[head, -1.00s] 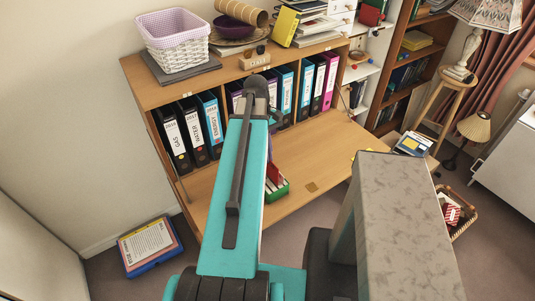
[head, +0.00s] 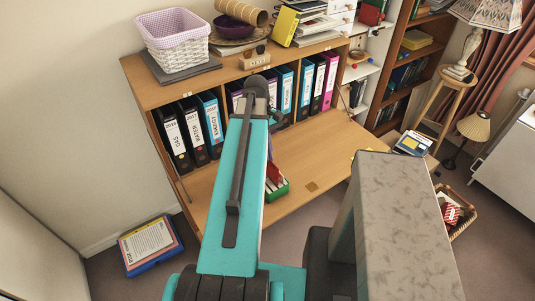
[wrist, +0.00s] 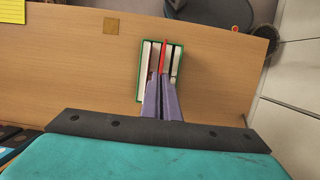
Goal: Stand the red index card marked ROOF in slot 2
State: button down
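A small green box (wrist: 140,84) with pale dividers stands on the wooden desk flap. It also shows in the head view (head: 281,190), partly behind my arm. My gripper (wrist: 163,77) has two purple fingers close together, pointing at the box from above. A thin red card (wrist: 163,55) shows edge-on between the fingertips, and the gripper looks shut on it. The card's far part lies over or within the box, between the pale dividers; how deep it sits I cannot tell. Neither the ROOF marking nor the slot numbers can be read.
The desk flap (head: 325,150) is mostly bare around the box. Several upright binders (head: 195,130) line the shelf behind it. A yellow note (wrist: 11,11) lies at the flap's left in the wrist view. A wicker basket (head: 464,226) stands beyond the flap's right side.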

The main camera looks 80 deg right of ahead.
aim_at(270, 176)
jog(key=shift+f+b, duration=1.05)
jog(key=shift+f, duration=1.85)
dwell(3.5)
jog(key=c, duration=2)
grip_release()
jog(key=shift+c, duration=0.2)
jog(key=o, duration=0.5)
jog(key=shift+r, duration=0.2)
